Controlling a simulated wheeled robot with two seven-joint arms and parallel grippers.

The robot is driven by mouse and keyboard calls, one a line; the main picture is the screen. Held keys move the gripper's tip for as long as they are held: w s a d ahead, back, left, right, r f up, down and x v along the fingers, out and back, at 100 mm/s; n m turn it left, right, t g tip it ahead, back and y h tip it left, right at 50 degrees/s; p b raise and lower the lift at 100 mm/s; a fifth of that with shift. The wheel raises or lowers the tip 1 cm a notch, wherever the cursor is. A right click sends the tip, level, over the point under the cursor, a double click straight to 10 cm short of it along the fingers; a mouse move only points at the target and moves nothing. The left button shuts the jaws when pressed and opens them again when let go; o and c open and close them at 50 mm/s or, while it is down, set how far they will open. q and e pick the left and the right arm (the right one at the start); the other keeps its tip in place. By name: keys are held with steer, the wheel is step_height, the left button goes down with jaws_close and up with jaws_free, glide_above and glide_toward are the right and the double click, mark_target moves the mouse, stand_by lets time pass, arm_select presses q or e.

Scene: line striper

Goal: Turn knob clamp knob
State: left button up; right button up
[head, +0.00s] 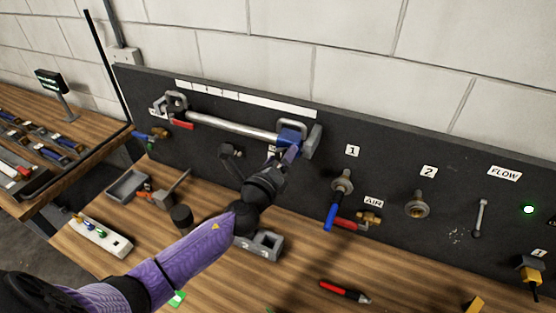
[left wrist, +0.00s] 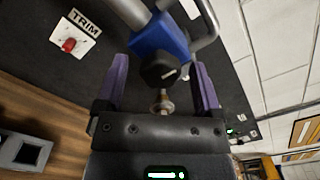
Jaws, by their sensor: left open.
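The blue clamp block (head: 291,136) sits at the right end of a silver bar (head: 232,126) on the black panel. In the left wrist view the blue clamp (left wrist: 157,40) shows up close, with its round black knob (left wrist: 158,71) facing me. My left gripper (head: 287,160) is just below the clamp in the head view. In the left wrist view its purple fingers are open (left wrist: 159,78), one on each side of the knob with gaps showing. In the head view the knob is hidden behind my gripper. My right gripper is not in view.
The panel (head: 400,170) also carries valve 1 with a blue lever (head: 330,217), a red-handled AIR valve (head: 352,224) and valve 2 (head: 418,204). A red TRIM switch (left wrist: 69,45) is near the clamp. A grey block (head: 268,243) and red marker (head: 345,291) lie on the bench.

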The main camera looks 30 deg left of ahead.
arm_select(q)
steer(key=s, duration=1)
steer(key=shift+d+b, duration=0.25)
steer(key=shift+b, duration=0.1)
